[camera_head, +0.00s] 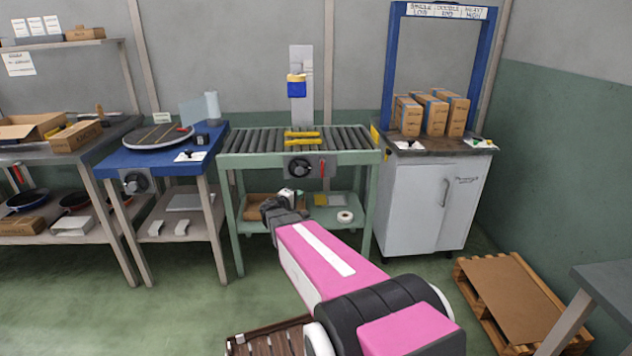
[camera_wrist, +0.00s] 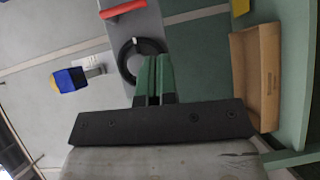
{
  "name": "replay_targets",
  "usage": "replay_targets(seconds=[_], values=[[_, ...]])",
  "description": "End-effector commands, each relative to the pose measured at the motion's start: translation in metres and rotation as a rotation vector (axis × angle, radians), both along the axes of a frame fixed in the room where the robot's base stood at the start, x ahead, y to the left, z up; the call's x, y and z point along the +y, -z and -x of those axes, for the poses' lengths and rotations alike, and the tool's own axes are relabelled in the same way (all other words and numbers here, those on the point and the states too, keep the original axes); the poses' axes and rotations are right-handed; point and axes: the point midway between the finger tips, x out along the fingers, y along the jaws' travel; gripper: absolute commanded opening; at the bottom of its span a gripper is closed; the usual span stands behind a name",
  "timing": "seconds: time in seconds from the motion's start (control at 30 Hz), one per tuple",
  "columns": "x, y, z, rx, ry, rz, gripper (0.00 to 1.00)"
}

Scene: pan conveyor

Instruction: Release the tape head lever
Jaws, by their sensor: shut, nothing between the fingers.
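The tape head (camera_head: 297,86), blue with a yellow top, is mounted on a grey upright behind the roller conveyor. It also shows in the wrist view (camera_wrist: 70,80). A red lever (camera_head: 322,169) stands on the grey panel at the conveyor's front, right of a black handwheel (camera_head: 299,167). In the wrist view the red lever (camera_wrist: 123,11) is at the top edge, beyond the fingertips and apart from them. My gripper (camera_head: 287,194) is low in front of the conveyor. Its green fingers (camera_wrist: 155,63) are shut and empty, overlapping the black handwheel (camera_wrist: 140,50) in the picture.
The roller conveyor (camera_head: 245,140) has yellow bars across its middle. Its lower shelf holds a tape roll (camera_head: 345,217) and a cardboard box, which shows in the wrist view (camera_wrist: 262,80). A blue table (camera_head: 110,163) stands left, a white cabinet (camera_head: 410,205) right. A pallet (camera_head: 510,300) lies on the floor.

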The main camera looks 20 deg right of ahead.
Motion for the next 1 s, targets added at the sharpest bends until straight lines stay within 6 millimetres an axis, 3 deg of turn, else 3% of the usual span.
replay_targets(seconds=[0.17,0.63,1.0], values=[[0.006,-0.007,-0.017,-0.015,-0.053,0.079,0.00],[0.004,-0.008,-0.021,-0.017,-0.060,0.089,0.00],[-0.041,-0.007,-0.060,-0.018,-0.056,0.088,0.00]])
